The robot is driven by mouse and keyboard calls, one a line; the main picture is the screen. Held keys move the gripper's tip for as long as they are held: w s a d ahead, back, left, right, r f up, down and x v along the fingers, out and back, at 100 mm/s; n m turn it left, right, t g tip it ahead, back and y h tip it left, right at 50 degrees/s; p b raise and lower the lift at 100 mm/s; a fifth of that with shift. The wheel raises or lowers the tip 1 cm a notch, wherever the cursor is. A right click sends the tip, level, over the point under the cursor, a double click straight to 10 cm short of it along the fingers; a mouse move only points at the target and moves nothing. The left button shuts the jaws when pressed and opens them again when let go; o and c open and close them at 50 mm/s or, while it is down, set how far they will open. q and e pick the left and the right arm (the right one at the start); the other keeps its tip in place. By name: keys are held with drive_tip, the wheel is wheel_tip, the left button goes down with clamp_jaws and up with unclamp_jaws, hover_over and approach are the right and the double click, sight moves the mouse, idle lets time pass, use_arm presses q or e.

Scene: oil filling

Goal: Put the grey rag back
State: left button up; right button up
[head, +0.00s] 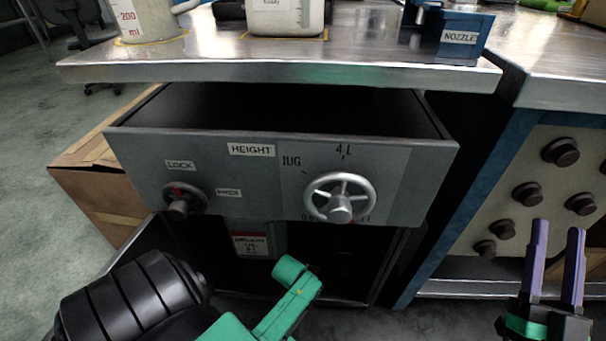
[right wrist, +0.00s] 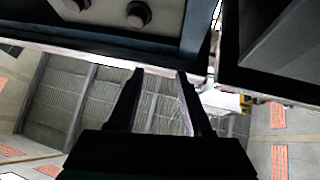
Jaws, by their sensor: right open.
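I see no grey rag in either view. My right gripper (head: 558,228) is at the lower right of the head view, fingers pointing up, in front of the panel with dark knobs. Its fingers stand apart with nothing between them; it also shows open and empty in the right wrist view (right wrist: 160,73). My left arm comes in at the bottom of the head view, but its gripper does not show. A grey drawer (head: 250,185) under the metal bench is pulled out; its inside is dark and I cannot tell what it holds.
The metal bench top (head: 350,70) carries a measuring jug (head: 150,20), a white container (head: 285,18) and a blue nozzle box (head: 460,38). The drawer front has a handwheel (head: 340,197) and a lock knob (head: 182,200). A cardboard box (head: 90,180) stands at the left. The knobbed panel (head: 520,165) is at the right.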

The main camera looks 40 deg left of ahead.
use_arm(q)
drive_tip(key=o, duration=0.8)
drive_tip(key=shift+o, duration=0.9)
use_arm(e)
drive_tip(key=shift+r, duration=0.4)
